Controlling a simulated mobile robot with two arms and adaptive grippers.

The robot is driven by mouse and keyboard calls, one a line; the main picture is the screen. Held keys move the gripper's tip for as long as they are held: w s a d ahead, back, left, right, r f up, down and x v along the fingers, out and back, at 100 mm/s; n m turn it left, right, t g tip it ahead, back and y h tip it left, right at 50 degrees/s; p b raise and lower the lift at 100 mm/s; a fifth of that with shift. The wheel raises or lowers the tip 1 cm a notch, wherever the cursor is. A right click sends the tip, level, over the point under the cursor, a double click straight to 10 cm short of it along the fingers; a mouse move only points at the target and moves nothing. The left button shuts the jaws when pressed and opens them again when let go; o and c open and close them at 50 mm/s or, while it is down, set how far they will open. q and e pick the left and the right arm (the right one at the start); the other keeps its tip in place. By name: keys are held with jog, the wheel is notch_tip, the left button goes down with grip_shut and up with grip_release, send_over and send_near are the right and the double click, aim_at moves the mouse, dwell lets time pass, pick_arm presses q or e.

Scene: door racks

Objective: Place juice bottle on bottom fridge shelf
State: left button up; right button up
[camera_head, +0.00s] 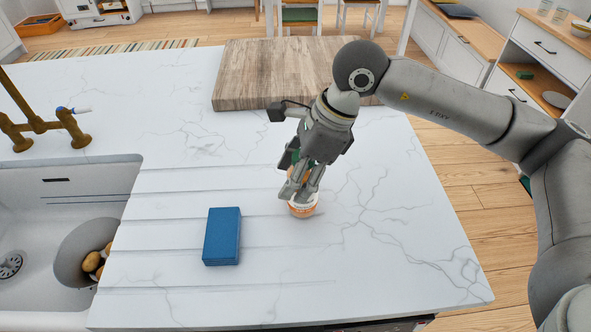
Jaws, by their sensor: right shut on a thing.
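The juice bottle (303,209) stands on the white marble counter near its middle. Its orange and white lower part shows; the upper part is largely hidden behind my gripper. My right gripper (301,191) comes down from above and is shut on the bottle. I cannot tell whether the bottle's base touches the counter. My left gripper is not in view. No fridge or fridge shelf shows in this view.
A blue box (222,236) lies left of the bottle. A wooden board (262,75) is at the counter's back. A sink (62,205) with a grey bowl (77,250) and a brass faucet (38,124) are at left. The counter's right part is clear.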

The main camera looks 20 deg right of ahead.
jog(key=shift+f, duration=0.15)
jog(key=o, duration=1.3)
